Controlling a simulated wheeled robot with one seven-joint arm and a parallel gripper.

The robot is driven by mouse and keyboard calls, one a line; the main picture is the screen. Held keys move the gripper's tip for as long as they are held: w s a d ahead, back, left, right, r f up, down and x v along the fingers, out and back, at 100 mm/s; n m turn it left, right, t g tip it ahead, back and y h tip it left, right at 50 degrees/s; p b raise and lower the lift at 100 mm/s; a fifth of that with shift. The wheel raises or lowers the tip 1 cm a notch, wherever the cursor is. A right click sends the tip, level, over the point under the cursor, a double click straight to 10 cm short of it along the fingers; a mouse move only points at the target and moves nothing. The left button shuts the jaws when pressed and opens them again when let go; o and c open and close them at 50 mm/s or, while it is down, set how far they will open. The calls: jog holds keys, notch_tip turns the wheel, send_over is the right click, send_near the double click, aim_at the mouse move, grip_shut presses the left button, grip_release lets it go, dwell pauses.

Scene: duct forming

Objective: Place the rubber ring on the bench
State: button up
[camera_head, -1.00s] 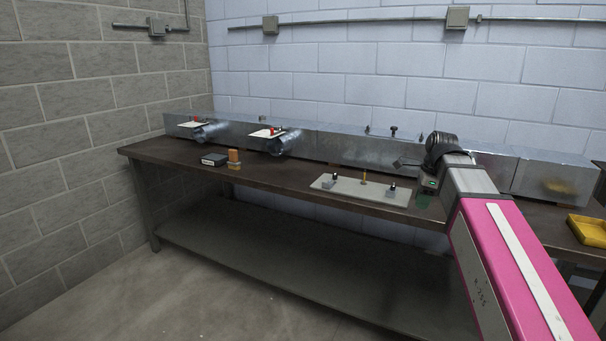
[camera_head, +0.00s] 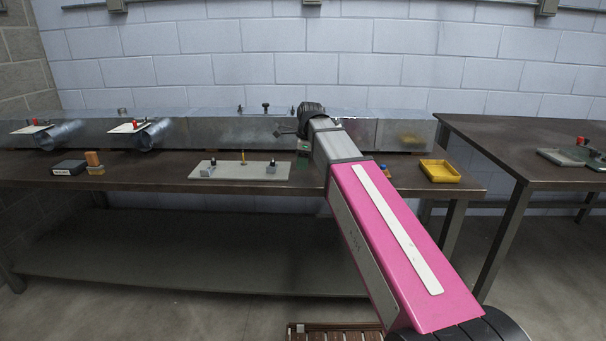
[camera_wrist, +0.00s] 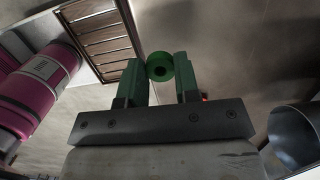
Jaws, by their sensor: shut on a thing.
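My gripper (camera_wrist: 160,72) is shut on a small green rubber ring (camera_wrist: 160,57) in the wrist view. The ring sits between the two green fingertips, its dark hole showing. In the head view my gripper (camera_head: 303,147) is small and partly hidden behind the wrist, above the back part of the bench. The ring cannot be made out there. The bench (camera_head: 160,174) is a long dark brown table with a lower shelf, against the block wall.
A grey plate with pegs (camera_head: 225,171) lies left of my gripper. A yellow tray (camera_head: 440,171) stands at the bench's right end. Metal ducts (camera_head: 215,125) line the back. A second table (camera_head: 530,150) is at right.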

aim_at(303, 180)
jog(key=shift+w+d+f, duration=0.2)
jog(key=shift+w+f, duration=0.2)
jog(key=shift+w, duration=0.2)
jog(key=shift+w+d+f, duration=0.2)
jog(key=shift+w+f, duration=0.15)
jog(key=shift+w, duration=0.2)
jog(key=shift+f, duration=2)
jog(key=shift+f, duration=0.1)
jog(key=o, duration=0.9)
jog(key=r, duration=0.4)
jog(key=d+r, duration=0.1)
jog(key=r, duration=0.7)
jog(key=shift+d, duration=0.4)
jog(key=shift+s, duration=0.2)
